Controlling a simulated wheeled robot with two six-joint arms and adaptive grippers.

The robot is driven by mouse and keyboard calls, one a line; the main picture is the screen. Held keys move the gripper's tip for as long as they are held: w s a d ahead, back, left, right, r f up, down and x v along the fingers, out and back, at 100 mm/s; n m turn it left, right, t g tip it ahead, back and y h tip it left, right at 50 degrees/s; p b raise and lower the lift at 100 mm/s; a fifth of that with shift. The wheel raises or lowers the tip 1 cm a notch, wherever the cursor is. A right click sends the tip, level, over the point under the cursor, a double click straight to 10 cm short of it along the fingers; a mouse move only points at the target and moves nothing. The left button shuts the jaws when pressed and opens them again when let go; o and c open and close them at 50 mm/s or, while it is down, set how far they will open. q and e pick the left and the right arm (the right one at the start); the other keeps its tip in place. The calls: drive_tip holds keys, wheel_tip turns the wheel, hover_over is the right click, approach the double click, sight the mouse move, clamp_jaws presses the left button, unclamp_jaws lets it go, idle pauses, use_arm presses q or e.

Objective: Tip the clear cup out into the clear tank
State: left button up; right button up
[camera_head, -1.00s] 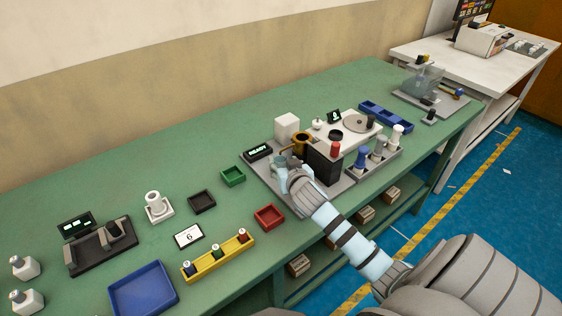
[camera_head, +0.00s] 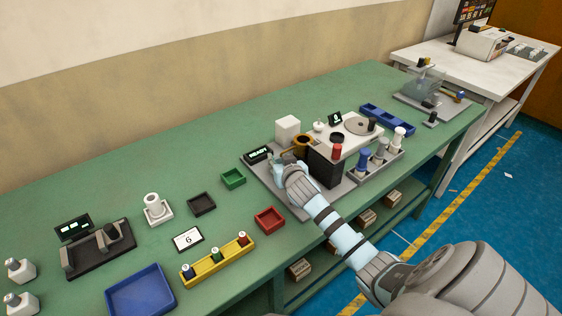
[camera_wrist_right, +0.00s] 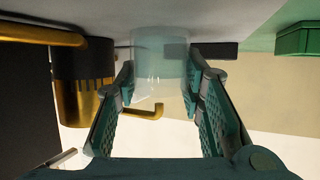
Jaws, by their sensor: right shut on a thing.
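The clear cup (camera_wrist_right: 160,62) shows in the right wrist view between the two green-padded fingers of my right gripper (camera_wrist_right: 160,88), which is shut on its sides. In that view the cup's far end is against or close to the grey plate; I cannot tell whether it touches. In the head view my right gripper (camera_head: 283,168) is over the left part of the grey station plate, and the cup there is small and mostly hidden. My left gripper is not in view.
A brass-banded black cylinder (camera_wrist_right: 82,85) stands close beside the gripper, with a black block (camera_head: 325,170) to the right. A rack of bottles (camera_head: 380,157) and blue trays (camera_head: 388,119) lie between the station and the tank. A red tray (camera_head: 270,220) is in front.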

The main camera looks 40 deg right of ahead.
drive_tip(key=shift+a+p, duration=0.35)
drive_tip(key=shift+a, duration=1.65)
drive_tip(key=o, duration=1.2)
drive_tip(key=v, duration=1.1)
drive_tip(key=shift+a, duration=0.2)
drive_tip(key=shift+s+a+r, duration=0.1)
drive_tip(key=shift+s+r, duration=0.05)
drive_tip(key=shift+s, duration=0.25)
drive_tip(key=shift+d, duration=0.25)
